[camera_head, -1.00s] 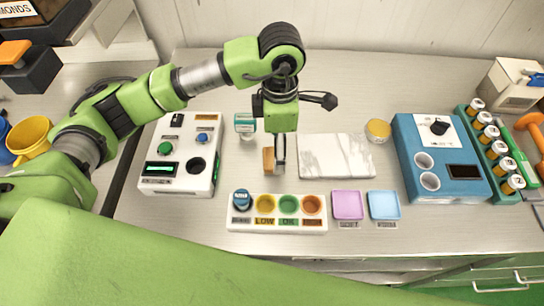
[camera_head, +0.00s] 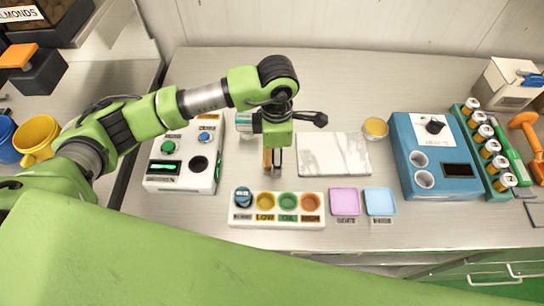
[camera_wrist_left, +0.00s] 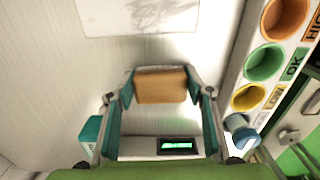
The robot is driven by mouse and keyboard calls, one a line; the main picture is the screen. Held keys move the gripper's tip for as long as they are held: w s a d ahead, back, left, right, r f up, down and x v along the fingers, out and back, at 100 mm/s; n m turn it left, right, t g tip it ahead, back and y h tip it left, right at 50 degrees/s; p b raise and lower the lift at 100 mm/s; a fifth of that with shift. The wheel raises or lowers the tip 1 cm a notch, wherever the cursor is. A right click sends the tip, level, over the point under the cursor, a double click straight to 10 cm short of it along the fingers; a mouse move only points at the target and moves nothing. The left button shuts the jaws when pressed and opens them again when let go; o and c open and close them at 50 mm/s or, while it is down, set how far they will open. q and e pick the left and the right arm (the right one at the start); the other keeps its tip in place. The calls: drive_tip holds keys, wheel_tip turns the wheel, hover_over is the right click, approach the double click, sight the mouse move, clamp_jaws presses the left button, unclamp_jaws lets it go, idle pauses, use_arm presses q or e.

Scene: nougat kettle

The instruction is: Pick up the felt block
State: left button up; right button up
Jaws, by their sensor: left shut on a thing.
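The felt block is a small tan-brown block (camera_wrist_left: 160,85) in the left wrist view, between the two fingertips of my left gripper (camera_wrist_left: 163,82). My left gripper is shut on it, with a finger pad at each end. In the head view the block (camera_head: 267,160) shows as a narrow tan strip below the wrist, beside a dark finger of my left gripper (camera_head: 272,165). The gripper hides part of it, and I cannot tell whether it touches the table. My right gripper is not in view.
A marble slab (camera_head: 333,155) lies just right of the gripper. A white panel with coloured cups (camera_head: 277,223) is in front. A white device (camera_head: 184,180) stands left, and a blue device (camera_head: 432,190) right. A teal-and-white item (camera_head: 243,122) is close behind on the left.

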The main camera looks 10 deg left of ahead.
use_arm(q)
drive_tip(key=shift+r, duration=0.45)
wheel_tip(320, 180, up, 2)
drive_tip(key=shift+r+b, duration=0.15)
drive_tip(key=shift+b, duration=0.35)
drive_tip(key=s+d+r+b, duration=0.5)
drive_tip(key=s+d+r, duration=0.3)
drive_tip(key=d, duration=0.3)
drive_tip(key=shift+s+d+r, duration=0.15)
drive_tip(key=shift+s+r, duration=0.05)
drive_tip(key=shift+r, duration=0.7)
drive_tip(key=shift+o, duration=0.6)
drive_tip(key=shift+w, duration=0.1)
